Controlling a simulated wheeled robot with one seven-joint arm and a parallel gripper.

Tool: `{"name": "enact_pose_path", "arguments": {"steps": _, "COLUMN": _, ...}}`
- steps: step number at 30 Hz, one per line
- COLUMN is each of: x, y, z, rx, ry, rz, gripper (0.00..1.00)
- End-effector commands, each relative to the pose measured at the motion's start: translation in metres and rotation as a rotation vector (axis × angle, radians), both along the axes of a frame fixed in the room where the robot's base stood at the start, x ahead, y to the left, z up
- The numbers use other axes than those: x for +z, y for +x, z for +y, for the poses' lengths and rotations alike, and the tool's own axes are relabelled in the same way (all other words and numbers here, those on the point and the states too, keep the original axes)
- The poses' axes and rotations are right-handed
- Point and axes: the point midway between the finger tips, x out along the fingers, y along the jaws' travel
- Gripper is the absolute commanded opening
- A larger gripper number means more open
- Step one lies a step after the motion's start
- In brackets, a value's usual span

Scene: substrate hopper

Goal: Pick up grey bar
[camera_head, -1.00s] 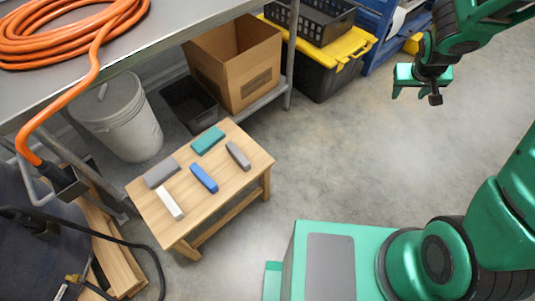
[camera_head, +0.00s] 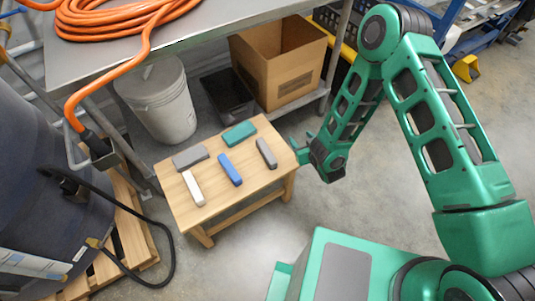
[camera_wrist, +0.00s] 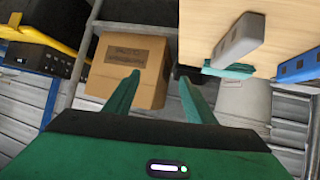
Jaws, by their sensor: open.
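A narrow grey bar (camera_head: 266,153) lies near the right edge of the small wooden table (camera_head: 208,211). It also shows at the upper right of the wrist view (camera_wrist: 239,38). A wider grey block (camera_head: 190,157) lies at the table's left back. My gripper (camera_head: 301,146) is just off the table's right edge, to the right of the narrow grey bar and apart from it. In the wrist view my gripper (camera_wrist: 160,84) has its two green fingers spread with nothing between them.
A teal block (camera_head: 239,134), a blue bar (camera_head: 230,169) and a white bar (camera_head: 193,188) share the tabletop. A cardboard box (camera_head: 285,75) stands on the shelf behind. A grey workbench (camera_head: 200,22) overhangs the back. Floor right of the table is clear.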

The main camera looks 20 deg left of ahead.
Motion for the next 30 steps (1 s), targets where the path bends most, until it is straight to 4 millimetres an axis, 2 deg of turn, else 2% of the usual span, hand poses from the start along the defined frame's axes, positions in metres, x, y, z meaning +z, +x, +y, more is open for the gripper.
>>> {"name": "enact_pose_path", "arguments": {"steps": 1, "x": -0.017, "y": -0.019, "z": 0.013, "rx": 0.028, "ry": 0.027, "rz": -0.005, "gripper": 0.5}}
{"name": "enact_pose_path", "arguments": {"steps": 6, "x": -0.043, "y": -0.07, "z": 0.047, "rx": 0.097, "ry": 0.113, "rz": -0.042, "gripper": 0.5}}
{"name": "enact_pose_path", "arguments": {"steps": 9, "x": -0.053, "y": -0.092, "z": 0.057, "rx": 0.123, "ry": 0.146, "rz": -0.053, "gripper": 0.5}}
{"name": "enact_pose_path", "arguments": {"steps": 12, "x": -0.057, "y": -0.103, "z": 0.063, "rx": 0.138, "ry": 0.166, "rz": -0.061, "gripper": 0.5}}
{"name": "enact_pose_path", "arguments": {"steps": 16, "x": -0.061, "y": -0.104, "z": 0.071, "rx": 0.147, "ry": 0.176, "rz": -0.067, "gripper": 0.5}}
{"name": "enact_pose_path", "arguments": {"steps": 24, "x": -0.075, "y": -0.079, "z": 0.096, "rx": 0.149, "ry": 0.176, "rz": -0.067, "gripper": 0.5}}
{"name": "enact_pose_path", "arguments": {"steps": 30, "x": -0.08, "y": -0.071, "z": 0.104, "rx": 0.147, "ry": 0.176, "rz": -0.065, "gripper": 0.5}}
